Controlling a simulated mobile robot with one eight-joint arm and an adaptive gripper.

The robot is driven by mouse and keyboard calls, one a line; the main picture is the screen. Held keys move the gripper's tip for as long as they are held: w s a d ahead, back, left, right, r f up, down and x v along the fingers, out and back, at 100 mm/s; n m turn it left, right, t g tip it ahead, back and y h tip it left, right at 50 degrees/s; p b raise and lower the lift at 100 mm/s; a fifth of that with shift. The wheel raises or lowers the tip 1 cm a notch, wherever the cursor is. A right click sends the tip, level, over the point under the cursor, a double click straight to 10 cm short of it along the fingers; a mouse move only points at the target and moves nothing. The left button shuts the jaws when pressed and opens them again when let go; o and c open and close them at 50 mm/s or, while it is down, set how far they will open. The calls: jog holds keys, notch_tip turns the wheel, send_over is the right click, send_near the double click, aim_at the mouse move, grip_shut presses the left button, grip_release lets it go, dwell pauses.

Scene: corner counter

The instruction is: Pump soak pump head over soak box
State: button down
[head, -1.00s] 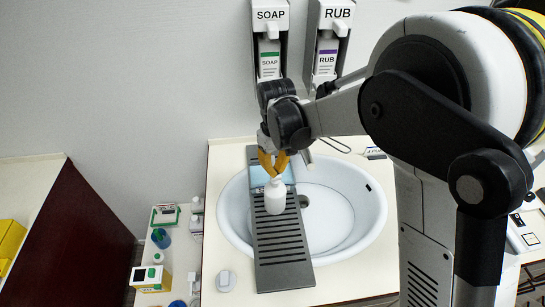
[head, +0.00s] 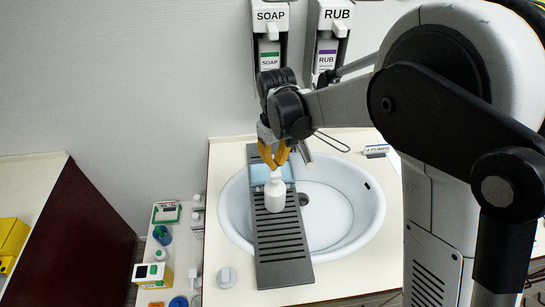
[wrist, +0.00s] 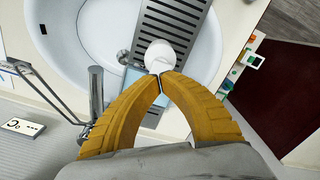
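A white pump bottle (head: 274,195) stands on a dark grey slatted rack (head: 282,247) laid across the white sink. Its round white top also shows in the wrist view (wrist: 158,54). A light blue box or tray (head: 259,174), perhaps the soak box, lies on the rack just behind the bottle and is partly hidden. My gripper (head: 275,167) points down at the bottle's top with its yellow fingers.
The sink basin (head: 345,215) is open to the right of the rack. A metal tap (wrist: 96,92) stands close to my fingers. SOAP (head: 270,50) and RUB (head: 327,50) dispensers hang on the wall. A small sign (head: 376,151) and a white knob-like item (head: 227,277) sit on the counter.

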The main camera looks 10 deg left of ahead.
aim_at(275, 172)
jog(key=shift+f+b, duration=1.75)
jog(key=shift+f, duration=0.4)
jog(key=shift+r, duration=0.15)
jog(key=shift+r+p, duration=1.3)
jog(key=shift+r, duration=0.8)
jog(key=shift+f, duration=0.15)
jog(key=shift+f+b, duration=1.85)
jog(key=shift+f, duration=0.3)
jog(key=shift+r+p, duration=1.35)
jog(key=shift+r, duration=0.9)
